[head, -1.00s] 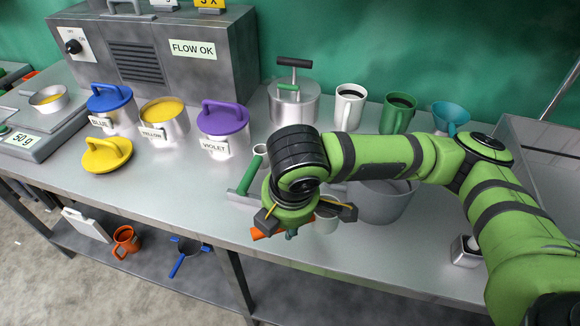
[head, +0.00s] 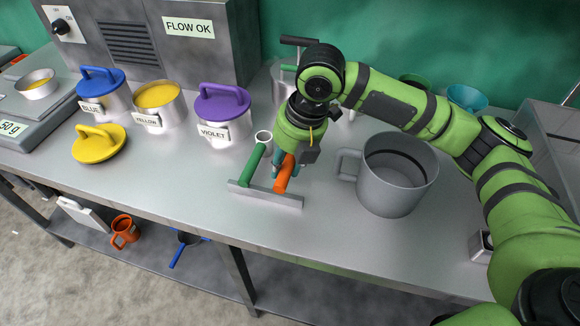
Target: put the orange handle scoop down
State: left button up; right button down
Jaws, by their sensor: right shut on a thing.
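My right gripper (head: 292,160) is shut on the orange handle scoop (head: 284,178) above the bench, just right of the green handle scoop. The orange handle points toward the bench front, its end at or just above a low grey bar (head: 265,195); I cannot tell if they touch. The scoop's bowl is hidden behind the gripper. The green handle scoop (head: 252,166) lies with its handle end at the same bar and its small pale bowl (head: 264,137) farther back. My left gripper is not in view.
A large grey jug (head: 397,180) stands right of the gripper. The violet-lidded pot (head: 223,115), the open yellow pot (head: 160,105), the blue-lidded pot (head: 104,92) and a loose yellow lid (head: 98,143) are at left. The bench front near the bar is clear.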

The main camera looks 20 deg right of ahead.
aim_at(289, 159)
jog(key=shift+w+d+f, duration=0.35)
jog(key=shift+w+f, duration=0.1)
jog(key=shift+w, duration=0.1)
jog(key=shift+w+d+f, duration=0.3)
jog(key=shift+w+f, duration=0.1)
jog(key=shift+w, duration=0.15)
jog(key=x, duration=0.2)
jog(key=p+x, duration=0.1)
jog(key=shift+s+d+f, duration=0.2)
jog(key=shift+s+d, duration=0.05)
jog(key=shift+d, duration=0.1)
jog(key=shift+f, duration=0.25)
jog(key=shift+f, duration=0.1)
jog(key=c, duration=0.9)
grip_release()
jog(key=b+v, duration=0.1)
jog(key=v, duration=1.1)
jog(key=shift+s, duration=0.1)
